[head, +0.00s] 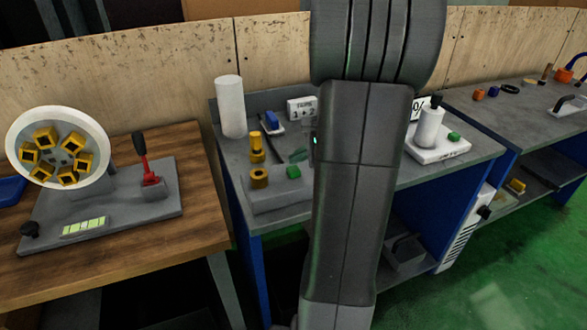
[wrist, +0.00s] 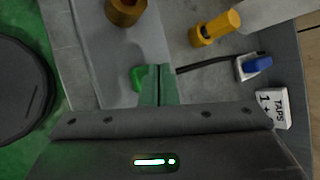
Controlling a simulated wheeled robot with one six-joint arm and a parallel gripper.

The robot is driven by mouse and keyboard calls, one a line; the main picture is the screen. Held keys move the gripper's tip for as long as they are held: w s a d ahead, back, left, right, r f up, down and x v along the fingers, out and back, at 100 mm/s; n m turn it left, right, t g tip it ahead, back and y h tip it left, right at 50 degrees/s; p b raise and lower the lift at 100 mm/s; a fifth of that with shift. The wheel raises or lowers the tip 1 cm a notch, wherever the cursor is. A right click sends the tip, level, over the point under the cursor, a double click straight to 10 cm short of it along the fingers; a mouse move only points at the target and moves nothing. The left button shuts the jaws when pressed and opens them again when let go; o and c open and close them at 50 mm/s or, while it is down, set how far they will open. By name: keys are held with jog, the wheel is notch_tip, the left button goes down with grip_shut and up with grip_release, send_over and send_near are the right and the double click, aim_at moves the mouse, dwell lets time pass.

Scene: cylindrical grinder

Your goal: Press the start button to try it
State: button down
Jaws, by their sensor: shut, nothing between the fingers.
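A green button (head: 293,171) sits on the grey base block (head: 277,198) on the middle bench, beside a brass ring. In the wrist view the green button (wrist: 137,78) shows just left of my gripper's fingertips (wrist: 158,72), partly hidden by them. My gripper is shut and empty, its green fingers together. In the head view the fingertips (head: 299,155) show close above and behind the button, left of my arm. I cannot tell whether they touch the button. A second green button (head: 454,137) is on a white device (head: 437,149) farther right.
A brass ring (head: 259,178) and a brass post (head: 256,147) stand left of the button. A blue-handled tool (head: 270,121) and a "TAPS" box (head: 301,108) lie behind. A white cylinder (head: 229,106) stands at the back left. My arm hides the bench's middle.

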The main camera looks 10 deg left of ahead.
aim_at(298, 170)
jog(key=shift+f, duration=0.15)
dwell(0.3)
jog(key=shift+f, duration=0.3)
jog(key=shift+f+b, duration=0.6)
dwell(0.5)
dwell(0.4)
jog(key=shift+r+p, duration=0.9)
jog(key=shift+r, duration=0.15)
jog(key=shift+r+p, duration=2.2)
jog(key=shift+r, duration=0.3)
